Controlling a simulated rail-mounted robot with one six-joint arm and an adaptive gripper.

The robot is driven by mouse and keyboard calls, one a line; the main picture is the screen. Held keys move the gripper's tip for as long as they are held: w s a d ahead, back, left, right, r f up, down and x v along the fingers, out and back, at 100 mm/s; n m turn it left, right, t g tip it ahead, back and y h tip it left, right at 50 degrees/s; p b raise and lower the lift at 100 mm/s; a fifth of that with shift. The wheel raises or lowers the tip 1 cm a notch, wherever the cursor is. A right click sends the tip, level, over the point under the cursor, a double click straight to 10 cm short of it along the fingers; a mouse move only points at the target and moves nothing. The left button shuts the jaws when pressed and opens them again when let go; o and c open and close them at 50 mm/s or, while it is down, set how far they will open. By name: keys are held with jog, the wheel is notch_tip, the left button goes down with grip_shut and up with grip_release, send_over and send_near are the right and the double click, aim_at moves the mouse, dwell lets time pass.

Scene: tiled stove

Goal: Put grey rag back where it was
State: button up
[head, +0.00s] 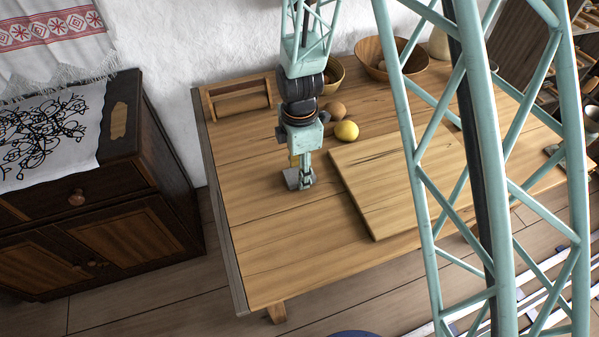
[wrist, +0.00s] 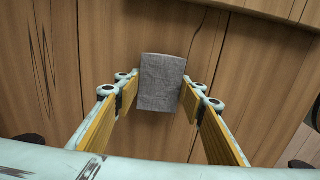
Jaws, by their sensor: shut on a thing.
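The grey rag (wrist: 161,82) is between the fingertips of my gripper (wrist: 160,100) in the wrist view, a flat folded-looking piece with the wooden surface behind it. In the head view my gripper (head: 299,180) points down over the left part of the wooden table (head: 270,245), shut on the rag (head: 291,179), which shows as a small grey patch at the fingertips. I cannot tell whether the rag touches the table or hangs just above it.
A cutting board (head: 400,185) lies right of my gripper. A yellow fruit (head: 346,131), a brown round item (head: 335,110) and wooden bowls (head: 371,58) stand behind. A wooden holder (head: 240,98) is at the back left. The table's front left is clear. A dark cabinet (head: 150,165) stands left.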

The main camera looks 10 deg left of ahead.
jog(key=shift+f, duration=0.1)
jog(key=o, duration=0.8)
notch_tip(320, 180, up, 12)
jog(key=p, duration=0.2)
jog(key=shift+p, duration=0.3)
jog(key=shift+r, duration=0.2)
dwell(0.8)
